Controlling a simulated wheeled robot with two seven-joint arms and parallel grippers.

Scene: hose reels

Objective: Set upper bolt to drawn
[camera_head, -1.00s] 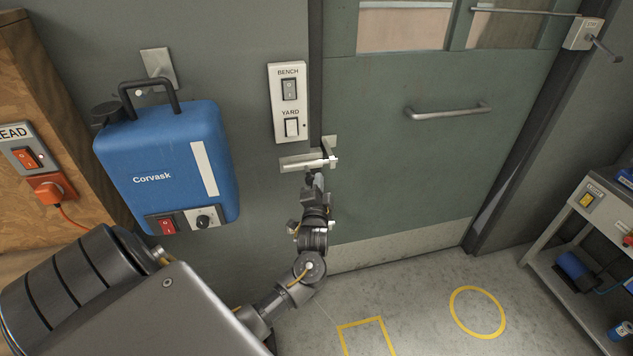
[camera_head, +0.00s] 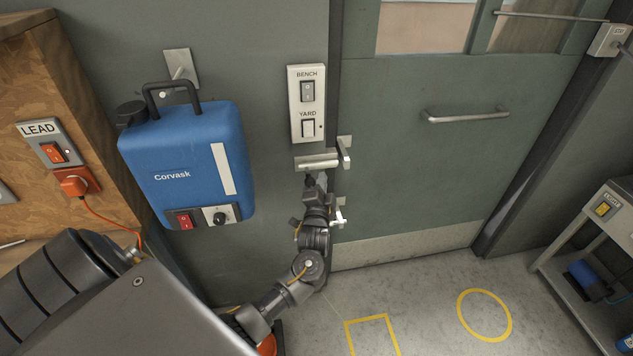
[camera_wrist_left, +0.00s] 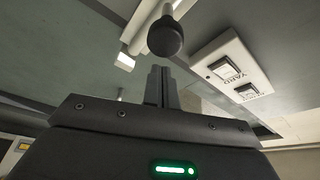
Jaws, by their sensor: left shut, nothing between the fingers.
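The upper bolt (camera_head: 316,161), a pale metal bar on a plate, is on the wall at the door's left edge, below the switch panel. Its keeper (camera_head: 345,154) is on the door side; the bar's tip no longer shows past it. The bolt's dark round knob hangs below the bar and shows large in the left wrist view (camera_wrist_left: 165,37). My left gripper (camera_head: 317,181) is just below the bar, beside the knob on its right. Its fingers (camera_wrist_left: 160,86) are shut and empty; I cannot tell whether they touch the knob. My right gripper is out of view.
A lower bolt (camera_head: 338,216) is partly hidden behind my left arm. The BENCH and YARD switch panel (camera_head: 307,104) is just above the upper bolt. A blue Corvask box (camera_head: 187,165) hangs to the left. The door (camera_head: 420,170) has a bar handle (camera_head: 465,115).

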